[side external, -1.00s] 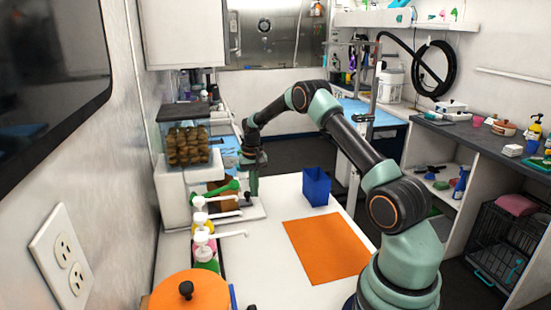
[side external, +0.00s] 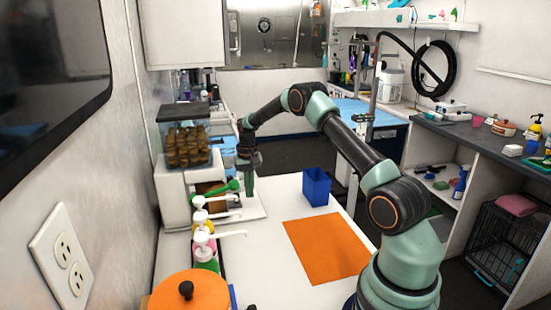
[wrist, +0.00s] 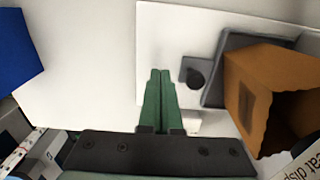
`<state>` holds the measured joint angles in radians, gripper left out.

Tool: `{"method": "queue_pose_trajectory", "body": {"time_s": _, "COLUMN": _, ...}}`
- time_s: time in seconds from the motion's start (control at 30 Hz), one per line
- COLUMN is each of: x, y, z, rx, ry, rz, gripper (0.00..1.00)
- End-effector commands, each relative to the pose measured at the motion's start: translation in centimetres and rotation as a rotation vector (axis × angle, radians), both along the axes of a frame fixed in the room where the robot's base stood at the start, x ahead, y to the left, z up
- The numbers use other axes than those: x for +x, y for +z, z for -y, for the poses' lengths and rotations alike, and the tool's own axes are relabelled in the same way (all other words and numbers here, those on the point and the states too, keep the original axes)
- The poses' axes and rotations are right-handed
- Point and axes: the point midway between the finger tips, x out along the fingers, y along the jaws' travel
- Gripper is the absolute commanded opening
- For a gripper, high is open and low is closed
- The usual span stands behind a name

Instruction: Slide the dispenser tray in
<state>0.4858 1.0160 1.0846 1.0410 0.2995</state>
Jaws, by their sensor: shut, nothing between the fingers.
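The treat dispenser (side external: 174,198) is a white body at the left with a clear hopper (side external: 186,145) of brown treats on top. In the wrist view its dark grey tray (wrist: 213,97) has a round knob (wrist: 196,77) at its front. An open brown container (wrist: 262,85) sits on the tray; it also shows, partly hidden by bottle pumps, in the side view (side external: 211,189). My gripper (wrist: 160,72) is shut and empty, pointing down in front of the knob. It appears just apart from the knob; contact cannot be told. It also shows beside the dispenser (side external: 251,198).
A blue open box (side external: 317,188) and an orange mat (side external: 327,250) lie to the right on the white counter (side external: 265,265). Pump bottles (side external: 204,245) and an orange lidded pot (side external: 190,292) stand in the left foreground. The counter between gripper and blue box is clear.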

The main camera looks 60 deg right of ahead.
Motion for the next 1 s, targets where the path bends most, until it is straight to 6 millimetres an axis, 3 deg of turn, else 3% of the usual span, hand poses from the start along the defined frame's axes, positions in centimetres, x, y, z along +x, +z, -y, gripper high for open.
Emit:
{"method": "queue_pose_trajectory", "body": {"time_s": 0.17, "x": -0.1, "y": 0.5, "z": 0.1, "rx": -0.001, "ry": 0.0, "rz": 0.001, "gripper": 0.0}}
{"method": "queue_pose_trajectory", "body": {"time_s": 0.8, "x": -0.1, "y": 6.3, "z": 0.2, "rx": -0.001, "ry": 0.0, "rz": 0.003, "gripper": 0.0}}
{"method": "queue_pose_trajectory", "body": {"time_s": 1.0, "x": -0.1, "y": 7.0, "z": 0.1, "rx": -0.001, "ry": 0.0, "rz": 0.001, "gripper": 0.0}}
